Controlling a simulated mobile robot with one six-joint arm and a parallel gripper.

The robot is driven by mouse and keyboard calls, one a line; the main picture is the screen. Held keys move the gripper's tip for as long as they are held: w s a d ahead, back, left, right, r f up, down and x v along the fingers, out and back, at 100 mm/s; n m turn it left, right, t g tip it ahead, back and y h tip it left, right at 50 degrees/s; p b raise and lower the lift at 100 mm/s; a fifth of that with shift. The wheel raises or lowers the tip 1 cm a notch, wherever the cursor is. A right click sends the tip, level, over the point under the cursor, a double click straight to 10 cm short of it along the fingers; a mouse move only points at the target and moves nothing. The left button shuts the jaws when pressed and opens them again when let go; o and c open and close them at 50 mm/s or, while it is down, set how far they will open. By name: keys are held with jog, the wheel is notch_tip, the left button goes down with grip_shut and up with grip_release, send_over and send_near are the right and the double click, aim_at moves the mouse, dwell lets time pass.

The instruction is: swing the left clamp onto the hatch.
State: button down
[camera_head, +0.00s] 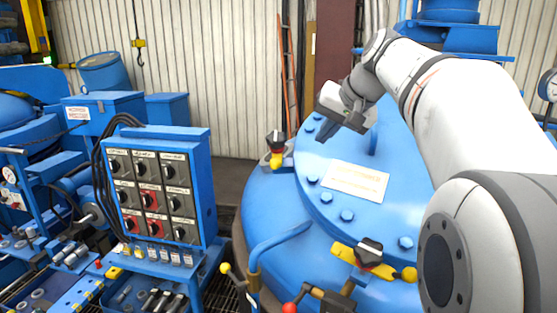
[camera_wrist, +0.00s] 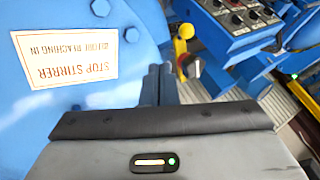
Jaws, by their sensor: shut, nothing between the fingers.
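The hatch (camera_head: 335,215) is a blue round lid with several bolts and a warning label; part of it fills the left of the wrist view (camera_wrist: 60,115). The left clamp (camera_head: 276,148), with a dark knob and a yellow arm and ball, stands at the hatch's left rim. In the wrist view the clamp (camera_wrist: 182,52) is just beyond the fingers, its yellow arm beside the rim rather than across the lid. My gripper (camera_head: 324,132) is shut and empty above the hatch, right of the clamp and apart from it. Its closed fingers show in the wrist view (camera_wrist: 159,80).
A second clamp (camera_head: 368,256) with a yellow arm and ball is at the hatch's near rim. A switch panel (camera_head: 155,190) stands left. Blue pipe and levers with yellow and red balls (camera_head: 289,307) rise in front. An orange ladder (camera_head: 288,80) is behind.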

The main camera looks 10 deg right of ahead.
jog(key=w+a+f+p, duration=0.3)
jog(key=w+a+f, duration=0.3)
jog(key=w+f, duration=0.1)
jog(key=shift+w+f, duration=0.35)
jog(key=shift+f, duration=0.4)
